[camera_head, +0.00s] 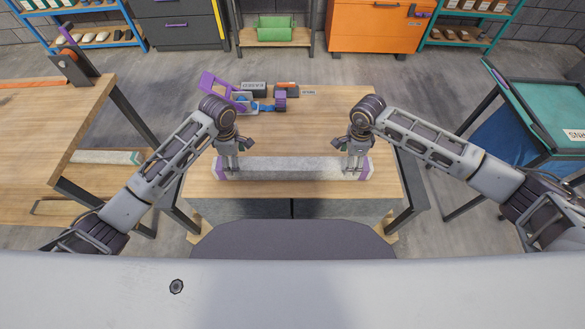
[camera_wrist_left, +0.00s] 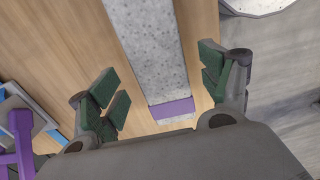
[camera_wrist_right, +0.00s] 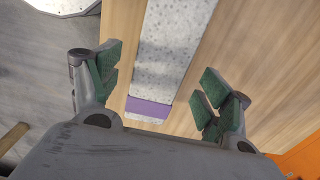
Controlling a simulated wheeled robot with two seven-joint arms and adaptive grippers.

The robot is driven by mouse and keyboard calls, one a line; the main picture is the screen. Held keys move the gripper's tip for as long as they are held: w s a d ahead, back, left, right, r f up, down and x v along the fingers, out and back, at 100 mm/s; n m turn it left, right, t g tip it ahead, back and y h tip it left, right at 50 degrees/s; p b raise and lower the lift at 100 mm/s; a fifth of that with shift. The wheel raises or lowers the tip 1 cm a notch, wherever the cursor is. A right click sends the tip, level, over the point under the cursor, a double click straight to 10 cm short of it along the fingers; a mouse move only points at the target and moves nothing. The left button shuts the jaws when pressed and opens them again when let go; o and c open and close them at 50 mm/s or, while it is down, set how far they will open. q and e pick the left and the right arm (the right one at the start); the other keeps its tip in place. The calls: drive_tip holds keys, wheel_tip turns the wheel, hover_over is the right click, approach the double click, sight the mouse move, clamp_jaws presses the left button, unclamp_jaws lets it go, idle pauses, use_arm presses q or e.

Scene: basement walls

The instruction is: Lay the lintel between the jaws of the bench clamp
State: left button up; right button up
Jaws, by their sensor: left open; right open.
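The lintel is a long pale speckled bar with purple bands near its ends (camera_head: 290,168). It lies flat across the front of the wooden table. My left gripper (camera_head: 231,160) is open above its left part; in the left wrist view the lintel (camera_wrist_left: 160,60) runs between the spread fingers. My right gripper (camera_head: 354,160) is open above its right part; the right wrist view shows the lintel (camera_wrist_right: 172,50) between the fingers too. Contact cannot be told. A brown upright device with a purple handle (camera_head: 76,66) on the left bench may be the bench clamp; its jaws are unclear.
Purple, blue and grey tools (camera_head: 245,92) lie at the table's back. The left bench (camera_head: 45,125) has another bar (camera_head: 104,157) on its lower shelf. A teal-topped table (camera_head: 545,115) stands right. Cabinets and shelves line the wall. The table's middle is clear.

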use_arm(q)
drive_tip(key=shift+f, duration=3.2)
use_arm(e)
drive_tip(key=shift+f, duration=3.2)
use_arm(q)
drive_tip(key=shift+c, duration=0.3)
use_arm(e)
drive_tip(key=shift+c, duration=0.3)
use_arm(q)
clamp_jaws()
use_arm(e)
clamp_jaws()
use_arm(q)
drive_tip(key=shift+r, duration=0.1)
use_arm(e)
drive_tip(key=shift+r, duration=0.1)
